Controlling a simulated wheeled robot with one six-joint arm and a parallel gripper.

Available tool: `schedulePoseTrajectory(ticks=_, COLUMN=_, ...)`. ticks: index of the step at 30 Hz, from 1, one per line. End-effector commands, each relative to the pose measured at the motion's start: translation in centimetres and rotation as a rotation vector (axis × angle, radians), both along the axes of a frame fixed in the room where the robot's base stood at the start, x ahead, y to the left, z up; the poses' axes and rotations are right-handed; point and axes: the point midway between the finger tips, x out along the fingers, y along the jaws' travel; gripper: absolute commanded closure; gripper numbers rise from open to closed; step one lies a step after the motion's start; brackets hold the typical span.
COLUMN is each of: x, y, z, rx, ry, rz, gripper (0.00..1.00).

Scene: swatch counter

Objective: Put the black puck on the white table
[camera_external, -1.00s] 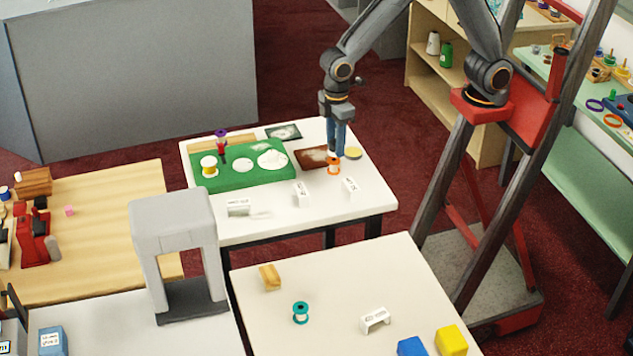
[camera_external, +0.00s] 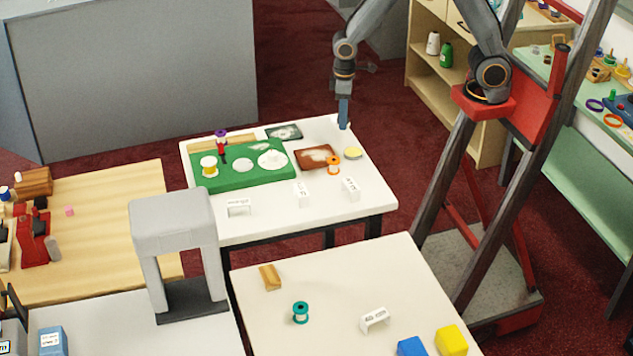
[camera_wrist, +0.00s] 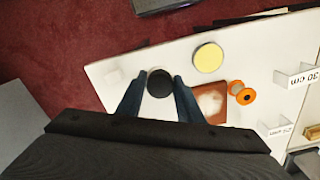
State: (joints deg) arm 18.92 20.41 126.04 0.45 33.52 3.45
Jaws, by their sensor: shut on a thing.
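My gripper (camera_wrist: 160,92) is shut on the black puck (camera_wrist: 160,83), which shows between the two fingertips in the wrist view. In the external view my gripper (camera_external: 343,122) hangs at the back right corner of the white table (camera_external: 373,195). I cannot make out the puck there. In the wrist view the puck appears over the tabletop (camera_wrist: 255,60), near a pale yellow disc (camera_wrist: 208,57) and a brown swatch (camera_wrist: 211,104). I cannot tell its exact height.
An orange spool (camera_external: 333,166) stands beside the brown swatch. A green board (camera_external: 212,182) with white circles and spools fills the table's left part. Small white label cards (camera_external: 350,188) stand near the front. A grey arch (camera_external: 172,215) stands on another table.

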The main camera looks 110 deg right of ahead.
Motion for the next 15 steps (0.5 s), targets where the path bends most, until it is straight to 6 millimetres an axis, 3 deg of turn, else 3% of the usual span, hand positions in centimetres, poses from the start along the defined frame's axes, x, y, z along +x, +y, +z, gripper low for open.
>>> schedulePoseTrajectory(ticks=15, x=0.0, y=0.0, z=-4.7, rx=0.000, ry=0.000, rz=0.001, gripper=0.89)
